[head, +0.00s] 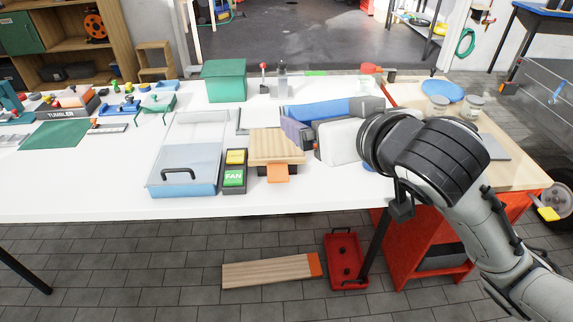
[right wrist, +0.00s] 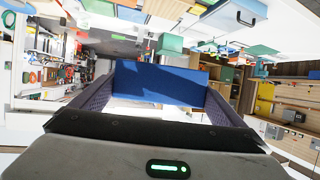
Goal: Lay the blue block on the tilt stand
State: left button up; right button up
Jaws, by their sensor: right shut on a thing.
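The blue block (head: 318,110) is a long flat-sided piece held in my right gripper (head: 304,123), right of the middle in the head view. In the right wrist view the blue block (right wrist: 160,84) spans between the two purple-grey finger pads. The gripper is shut on it. A slatted wooden board (head: 276,144) on a dark base with an orange tab at its front looks like the tilt stand. The gripper and block are behind and to the right of it, apparently above the bench; the exact height is unclear. My left gripper is out of view.
A blue-and-clear bin (head: 185,172) and a box labelled FAN (head: 233,180) stand left of the wooden board. A green box (head: 224,81) and a clamp (head: 264,78) are behind. Jars (head: 472,106) stand at the right. The white bench's front edge is clear.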

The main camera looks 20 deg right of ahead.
aim_at(277, 152)
jog(key=z, duration=0.05)
jog(key=k, duration=0.7)
jog(key=u, duration=0.85)
jog(key=i, duration=0.85)
jog(key=z, duration=0.45)
jog(key=i, duration=0.75)
jog(key=z, duration=0.85)
